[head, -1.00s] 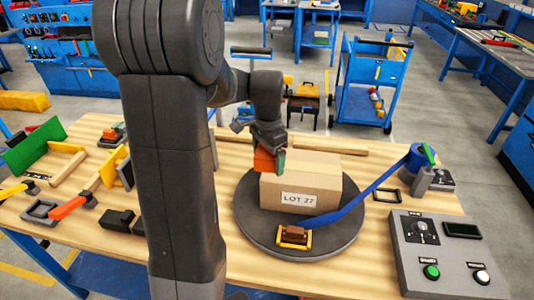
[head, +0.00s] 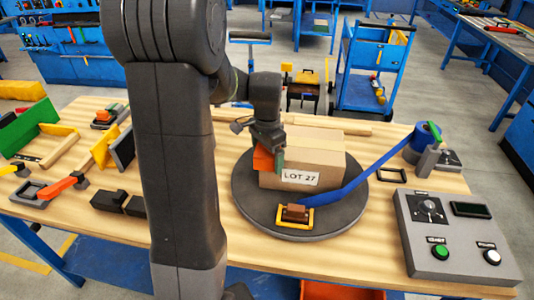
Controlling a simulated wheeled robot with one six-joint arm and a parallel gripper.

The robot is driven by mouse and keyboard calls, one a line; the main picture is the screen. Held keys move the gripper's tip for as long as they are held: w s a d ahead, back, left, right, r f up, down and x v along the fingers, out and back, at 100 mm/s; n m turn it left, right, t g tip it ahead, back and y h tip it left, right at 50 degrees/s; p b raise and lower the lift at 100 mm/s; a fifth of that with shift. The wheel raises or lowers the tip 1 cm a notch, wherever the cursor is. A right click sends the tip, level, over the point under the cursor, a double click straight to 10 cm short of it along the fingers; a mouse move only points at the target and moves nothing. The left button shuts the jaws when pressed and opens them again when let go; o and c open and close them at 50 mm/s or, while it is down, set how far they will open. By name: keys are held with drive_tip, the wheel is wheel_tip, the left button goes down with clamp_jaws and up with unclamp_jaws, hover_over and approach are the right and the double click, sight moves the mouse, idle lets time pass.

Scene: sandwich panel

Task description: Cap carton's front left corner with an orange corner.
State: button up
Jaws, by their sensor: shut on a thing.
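The brown carton (head: 335,168), labelled LOT 27, stands on the round dark turntable (head: 340,221). My gripper (head: 268,152) points down at the carton's front left corner. It is shut on an orange corner (head: 263,161), which shows at its left side against or just in front of the carton's upper front left edge. I cannot tell whether the orange corner is seated on the carton. A dark green piece shows beside it at the fingers. My gripper and the orange corner hide that carton corner.
A blue strap (head: 366,182) runs from the blue roll (head: 425,137) to a yellow-framed brown buckle (head: 295,214) on the turntable. A grey control box (head: 455,238) stands at right. The front table strip is mostly clear.

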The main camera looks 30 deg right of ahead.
drive_tip(key=o, duration=0.7)
drive_tip(key=shift+o, duration=0.2)
drive_tip(key=shift+r, duration=0.1)
wheel_tip(320, 180, up, 14)
drive_tip(key=shift+f, duration=0.25)
wheel_tip(320, 180, down, 13)
drive_tip(key=shift+r+p, duration=0.1)
drive_tip(key=shift+p, duration=0.3)
drive_tip(key=shift+r+p, duration=1)
drive_tip(key=shift+r, duration=0.65)
